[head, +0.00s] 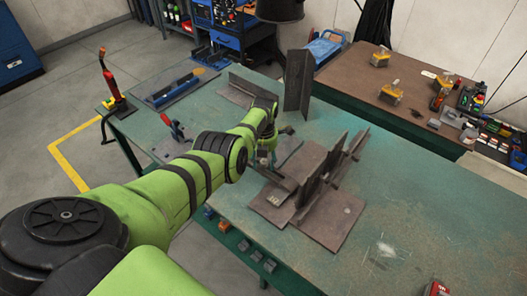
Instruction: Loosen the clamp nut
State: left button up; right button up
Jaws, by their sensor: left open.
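My green left arm reaches from the lower left across the green welding table (400,205). My left gripper (265,158) is small in the view, points down and is open beside the dark steel plates. It appears empty. Dark upright plates (322,172) stand on a flat brown base plate (335,222) just right of the gripper. A clamp nut cannot be made out; the gripper and wrist cover part of that area. A small red-handled clamp (173,127) stands on the table left of my arm. My right gripper is out of view.
A tall dark angle piece (297,82) stands at the table's back. A brown workbench (385,85) with yellow blocks adjoins at the back right. A red torch-like tool (110,80) stands at the left corner. The table's right front is mostly clear.

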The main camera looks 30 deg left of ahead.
pick_arm(q)
notch_tip(320, 180, up, 12)
dwell(0.6)
jog(key=shift+s+f, duration=0.1)
